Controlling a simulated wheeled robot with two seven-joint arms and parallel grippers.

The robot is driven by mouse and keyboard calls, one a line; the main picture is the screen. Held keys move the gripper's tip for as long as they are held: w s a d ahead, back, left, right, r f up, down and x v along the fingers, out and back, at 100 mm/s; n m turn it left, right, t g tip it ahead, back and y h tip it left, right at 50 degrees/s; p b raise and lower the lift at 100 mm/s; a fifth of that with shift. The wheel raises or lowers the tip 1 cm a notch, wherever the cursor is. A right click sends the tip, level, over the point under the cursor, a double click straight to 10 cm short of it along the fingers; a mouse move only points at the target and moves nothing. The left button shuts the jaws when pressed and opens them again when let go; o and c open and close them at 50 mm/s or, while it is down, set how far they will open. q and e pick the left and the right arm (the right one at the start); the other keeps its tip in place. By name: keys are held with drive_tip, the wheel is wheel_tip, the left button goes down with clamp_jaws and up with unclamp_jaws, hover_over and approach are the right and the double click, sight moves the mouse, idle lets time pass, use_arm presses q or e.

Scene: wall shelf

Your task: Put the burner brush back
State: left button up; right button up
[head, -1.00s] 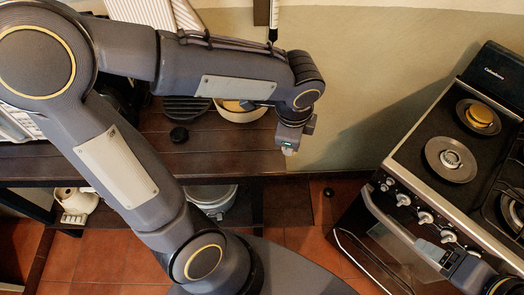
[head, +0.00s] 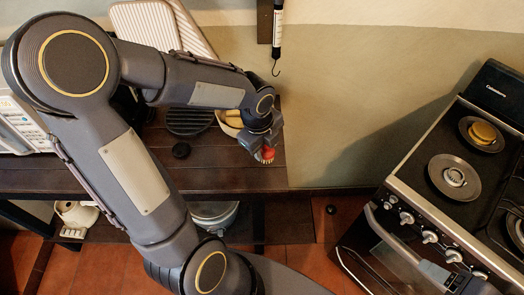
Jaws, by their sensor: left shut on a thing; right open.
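My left gripper (head: 262,149) is in the middle of the head view, over the right end of the dark wooden shelf. It is shut on a small red thing with a pale edge, which looks like the burner brush (head: 268,155). The gripper hides part of it. My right gripper (head: 447,277) is open at the lower right, in front of the stove. A black and white rod with a hook (head: 277,45) hangs on the wall, above and apart from the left gripper.
The stove (head: 414,178) stands at right, with a yellow item (head: 484,131) on one burner. Wall between them is clear.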

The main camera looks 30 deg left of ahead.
use_arm(q)
drive_tip(key=shift+w+a+f, duration=0.3)
drive_tip(key=shift+a+f, duration=0.15)
drive_tip(key=shift+f, duration=0.15)
drive_tip(key=shift+w+a+f, duration=0.1)
drive_tip(key=shift+a+f, duration=0.05)
drive_tip(key=shift+f, duration=0.85)
drive_tip(key=shift+w+a+f, duration=0.1)
drive_tip(key=shift+a+f, duration=0.05)
drive_tip(key=shift+f, duration=0.85)
drive_tip(key=shift+f, duration=0.1)
drive_tip(key=o, duration=1.1)
drive_tip(key=shift+c, duration=0.2)
